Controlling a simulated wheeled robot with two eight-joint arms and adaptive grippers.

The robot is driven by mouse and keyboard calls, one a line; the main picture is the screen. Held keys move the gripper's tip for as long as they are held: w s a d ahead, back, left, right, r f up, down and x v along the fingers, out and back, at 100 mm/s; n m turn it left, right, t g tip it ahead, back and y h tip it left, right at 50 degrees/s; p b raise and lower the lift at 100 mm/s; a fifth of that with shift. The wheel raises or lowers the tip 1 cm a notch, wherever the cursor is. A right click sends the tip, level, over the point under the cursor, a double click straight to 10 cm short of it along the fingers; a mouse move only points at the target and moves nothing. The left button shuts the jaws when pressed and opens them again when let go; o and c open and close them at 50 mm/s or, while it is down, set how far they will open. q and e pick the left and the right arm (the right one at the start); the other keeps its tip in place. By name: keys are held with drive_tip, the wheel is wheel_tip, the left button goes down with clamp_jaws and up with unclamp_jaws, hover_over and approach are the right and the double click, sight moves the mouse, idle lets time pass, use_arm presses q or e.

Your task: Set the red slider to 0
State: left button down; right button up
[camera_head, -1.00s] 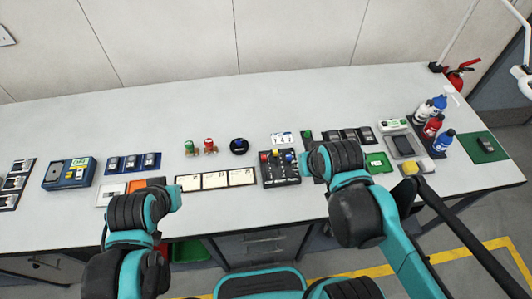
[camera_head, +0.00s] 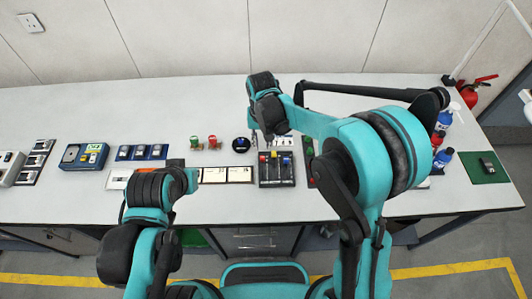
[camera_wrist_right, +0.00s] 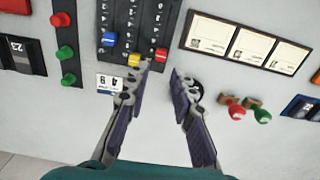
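The dark slider panel (camera_head: 277,182) lies on the bench in the head view. The right wrist view shows it from the opposite side, with a blue knob (camera_wrist_right: 108,40), a yellow knob (camera_wrist_right: 134,59) and the red slider knob (camera_wrist_right: 161,55) on separate tracks. The red knob is near its track's lower end in that view; the scale digits are too small to read surely. My right gripper (camera_head: 260,137) is above the bench at the panel's far side. In the wrist view its fingers (camera_wrist_right: 157,80) are apart and empty, just short of the red knob. My left gripper is hidden behind its arm.
White cards (camera_wrist_right: 248,42) lie beside the panel. A strip of red and green knobs (camera_wrist_right: 65,51) is on the panel's other side. Bare bench lies behind.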

sight(262, 157)
wheel_tip(262, 157, down, 8)
drive_tip(key=shift+b, duration=1)
clamp_jaws()
